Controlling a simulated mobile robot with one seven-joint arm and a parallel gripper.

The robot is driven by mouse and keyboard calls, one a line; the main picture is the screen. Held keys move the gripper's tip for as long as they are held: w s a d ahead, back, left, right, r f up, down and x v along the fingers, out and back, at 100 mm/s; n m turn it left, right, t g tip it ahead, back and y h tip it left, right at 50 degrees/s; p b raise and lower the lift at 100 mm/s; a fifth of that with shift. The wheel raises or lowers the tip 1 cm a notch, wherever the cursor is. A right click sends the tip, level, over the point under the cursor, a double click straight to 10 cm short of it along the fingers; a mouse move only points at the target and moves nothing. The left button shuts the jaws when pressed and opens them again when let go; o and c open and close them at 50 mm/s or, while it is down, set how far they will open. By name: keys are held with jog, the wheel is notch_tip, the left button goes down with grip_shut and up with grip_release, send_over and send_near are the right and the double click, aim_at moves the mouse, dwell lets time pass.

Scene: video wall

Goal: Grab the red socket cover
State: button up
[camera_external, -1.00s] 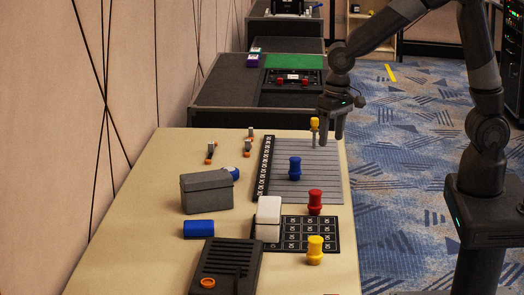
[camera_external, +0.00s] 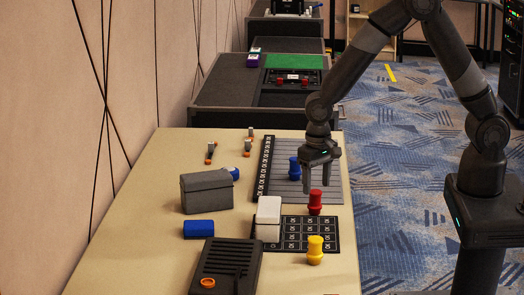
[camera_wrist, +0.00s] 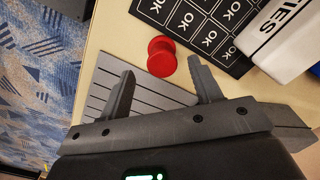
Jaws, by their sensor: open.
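The red socket cover (camera_external: 315,202) stands upright on the table between the grey slatted board and the black OK grid. In the wrist view the red socket cover (camera_wrist: 161,56) lies ahead of the gap between my fingers. My gripper (camera_external: 320,182) is open and empty, pointing down. It appears above and a little behind the red piece, over the slatted board. The wrist view shows both fingers (camera_wrist: 160,82) spread, with nothing between them. They do not appear to touch the red piece.
A blue piece (camera_external: 294,168) stands on the slatted board (camera_external: 335,190). A yellow piece (camera_external: 315,250) stands on the OK grid (camera_external: 290,243), with a white block (camera_external: 268,212) at its left edge. A grey box (camera_external: 206,191), blue cylinder (camera_external: 198,229) and black slotted box (camera_external: 225,268) lie left.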

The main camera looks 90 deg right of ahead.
aim_at(315, 191)
jog(key=shift+w+f, duration=0.1)
jog(key=shift+f, duration=1.8)
jog(key=shift+c, duration=0.4)
jog(key=c, duration=1)
jog(key=shift+o, duration=0.2)
jog(key=shift+r, duration=0.15)
